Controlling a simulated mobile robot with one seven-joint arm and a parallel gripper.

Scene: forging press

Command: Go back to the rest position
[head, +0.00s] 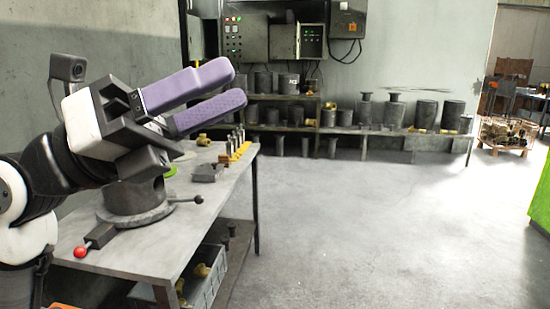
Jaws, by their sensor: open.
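My gripper (240,84) shows in the head view at the left, raised above the workbench (157,247). Its two purple fingers point right and slightly up. They are apart, with nothing between them, so it is open and empty. My arm reaches in from the left edge. Behind and below the gripper, a round grey metal fixture (137,205) with a handle stands on the bench, partly hidden by my gripper body.
A red-knobbed lever (80,252) and several small yellow and metal parts lie on the bench. A grey crate (207,286) sits beneath. Shelves (387,131) with dark cylinders line the back wall. A green object (540,195) stands right. The middle floor is clear.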

